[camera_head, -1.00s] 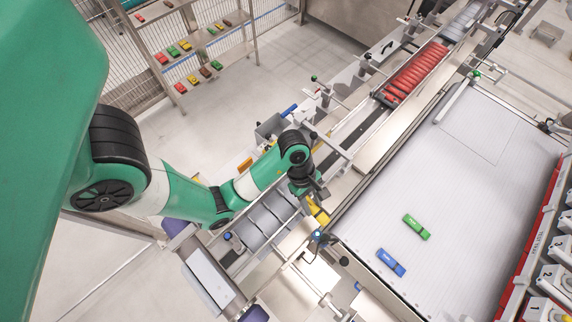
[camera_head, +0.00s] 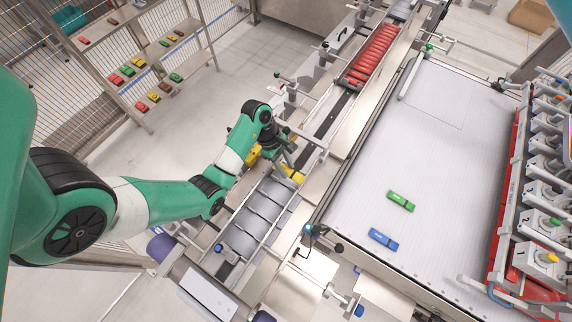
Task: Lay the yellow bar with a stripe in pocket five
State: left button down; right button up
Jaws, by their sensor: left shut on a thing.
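My left gripper (camera_head: 285,161) is shut on a yellow bar (camera_head: 294,174), holding it above the upper end of the grey pocketed conveyor (camera_head: 243,240). The gripper hides part of the bar. I cannot make out a stripe on it at this size. The pockets are grey slots split by thin dividers, and those in plain sight look empty. I cannot read any pocket numbers. My right gripper is not in view.
A green bar (camera_head: 401,201) and a blue bar (camera_head: 383,239) lie on the wide white belt (camera_head: 350,210). Red bars (camera_head: 373,57) fill a track at the top. Rails and posts flank the pocketed conveyor. Numbered units (camera_head: 540,225) stand at right.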

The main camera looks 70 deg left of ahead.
aim_at(286, 168)
pick_arm(q)
jog(key=shift+w+a+f+b, duration=0.15)
jog(key=shift+a+f, duration=0.2)
jog(key=shift+f, duration=0.6)
jog(key=shift+w+a+f+b, duration=0.15)
jog(key=shift+a+f, duration=0.2)
jog(key=shift+f, duration=0.6)
jog(key=shift+w+a+f+b, duration=0.15)
jog(key=shift+a+f, duration=0.2)
jog(key=shift+f, duration=0.6)
jog(key=shift+f+b, duration=0.3)
jog(key=shift+f, duration=0.25)
jog(key=shift+f, duration=0.1)
jog(key=c, duration=0.5)
grip_release()
